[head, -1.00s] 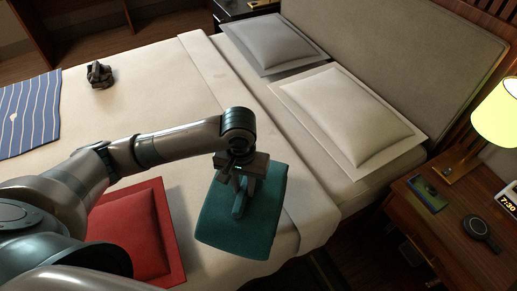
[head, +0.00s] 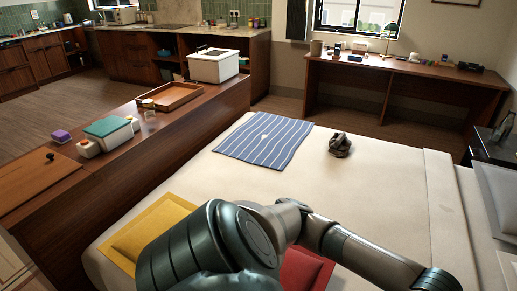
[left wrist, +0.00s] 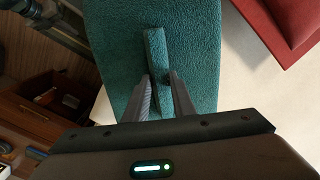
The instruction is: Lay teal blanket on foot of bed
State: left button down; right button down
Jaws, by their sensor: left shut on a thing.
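The teal blanket (left wrist: 112,45) is a folded pad with a raised ridge in its middle. It fills the upper middle of the left wrist view and is outside the head view. My left gripper (left wrist: 163,88) is shut on that ridge; how high the blanket is above the bed I cannot tell. In the head view my left arm reaches across to the lower right, with its gripper out of frame. The bed (head: 385,185) has a cream cover. My right gripper is not in view.
A blue striped cloth (head: 262,140) and a small dark object (head: 340,145) lie on the bed. A yellow cushion (head: 150,232) and a red cushion (head: 303,270) lie nearer. A wooden counter (head: 205,115) with a tray and boxes runs along the left. The cover between is bare.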

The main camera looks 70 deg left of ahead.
aim_at(216, 186)
jog(key=k+l+u, duration=0.1)
jog(key=k, duration=0.75)
jog(key=k+j, duration=0.45)
jog(key=k+j+u, duration=0.1)
jog(key=k+j, duration=0.3)
jog(key=j, duration=0.15)
jog(key=k+j, duration=0.4)
jog(key=k+j+u, duration=0.05)
jog(key=j, duration=0.05)
